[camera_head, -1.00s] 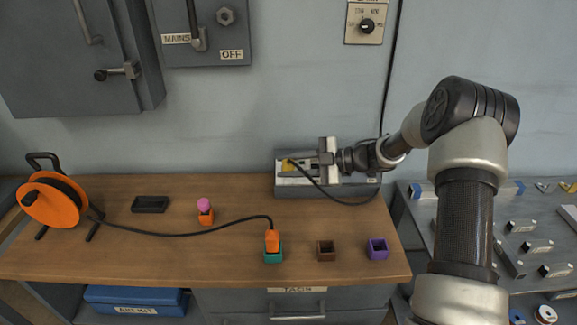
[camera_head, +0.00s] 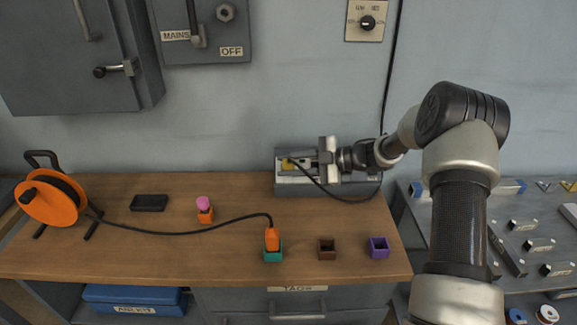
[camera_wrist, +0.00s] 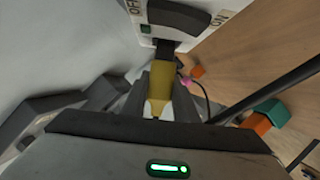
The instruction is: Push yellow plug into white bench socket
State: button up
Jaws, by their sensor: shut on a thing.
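The yellow plug (camera_wrist: 160,82) is between the fingers of my gripper (camera_wrist: 158,105) in the wrist view. In the head view the plug (camera_head: 288,164) is a small yellow patch at the left end of my gripper (camera_head: 312,160), with a black cable trailing right. The white bench socket (camera_wrist: 195,15), with a dark rocker switch and OFF and ON labels, is straight ahead of the plug. A dark piece lies between plug and socket face; I cannot tell how far the plug is in. In the head view the socket is mostly hidden.
A grey box (camera_head: 330,189) stands at the bench's back under my gripper. An orange cable reel (camera_head: 52,200) is at the left, its lead ending in an orange plug (camera_head: 272,240) at a teal block. Brown (camera_head: 326,249) and purple (camera_head: 378,247) holders stand at the front.

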jog(key=shift+w+f+b, duration=0.7)
jog(key=shift+w+f, duration=0.05)
jog(key=shift+f, duration=0.15)
jog(key=o, duration=1.1)
jog(key=p+v, duration=0.1)
jog(key=v, duration=1.6)
jog(key=shift+d+r, duration=0.2)
jog(key=shift+r, duration=0.1)
